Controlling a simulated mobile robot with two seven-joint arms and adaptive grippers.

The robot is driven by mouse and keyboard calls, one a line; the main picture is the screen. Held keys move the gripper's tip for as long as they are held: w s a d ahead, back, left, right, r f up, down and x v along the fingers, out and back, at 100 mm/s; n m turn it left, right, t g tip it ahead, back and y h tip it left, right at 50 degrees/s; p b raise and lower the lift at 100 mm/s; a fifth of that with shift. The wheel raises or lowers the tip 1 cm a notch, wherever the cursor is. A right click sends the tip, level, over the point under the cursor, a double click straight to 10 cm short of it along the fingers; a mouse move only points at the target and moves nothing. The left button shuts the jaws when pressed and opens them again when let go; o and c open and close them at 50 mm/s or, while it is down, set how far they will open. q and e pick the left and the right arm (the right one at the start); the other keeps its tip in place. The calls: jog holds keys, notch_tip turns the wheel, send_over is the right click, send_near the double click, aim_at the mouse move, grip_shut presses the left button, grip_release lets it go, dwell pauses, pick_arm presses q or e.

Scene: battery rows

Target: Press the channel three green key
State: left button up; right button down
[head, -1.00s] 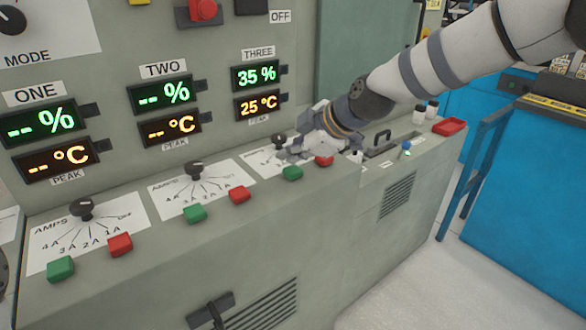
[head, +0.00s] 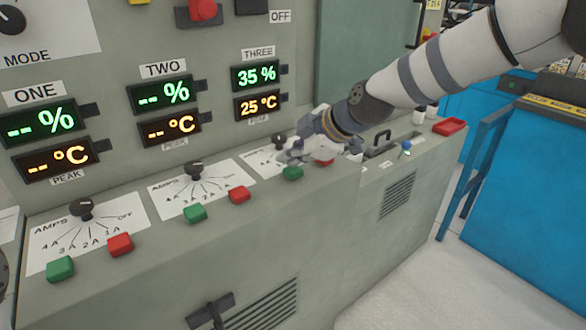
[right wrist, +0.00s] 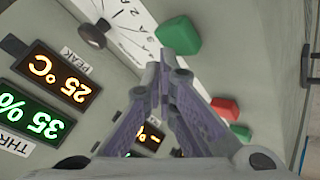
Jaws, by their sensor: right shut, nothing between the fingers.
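The channel three green key (head: 292,173) sits on the sloped console ledge below the display marked THREE. In the right wrist view the green key (right wrist: 178,37) is large, just beyond the fingertips. My right gripper (head: 284,157) is shut and empty, close above and behind this key, over the AMPS dial plate. A small gap seems to lie between them, though contact is hard to judge. The shut fingertips also show in the right wrist view (right wrist: 163,75). My left gripper is out of view.
The channel three dial knob (head: 279,140) stands right behind the fingers. The channel two red key (head: 240,195) and green key (head: 195,213) lie to the left. The channel three displays (head: 255,75) read 35 % and 25 °C. A black handle (head: 382,138) stands to the right.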

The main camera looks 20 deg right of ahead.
aim_at(292, 171)
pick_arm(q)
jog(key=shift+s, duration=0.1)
pick_arm(e)
jog(key=shift+f, duration=0.55)
dwell(0.7)
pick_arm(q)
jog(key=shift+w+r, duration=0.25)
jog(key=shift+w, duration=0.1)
pick_arm(e)
jog(key=shift+r, duration=0.9)
jog(key=shift+r+p, duration=0.75)
jog(key=shift+r, duration=1.8)
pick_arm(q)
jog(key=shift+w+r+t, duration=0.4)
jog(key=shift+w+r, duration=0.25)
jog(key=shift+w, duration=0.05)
pick_arm(e)
jog(key=shift+f, duration=0.1)
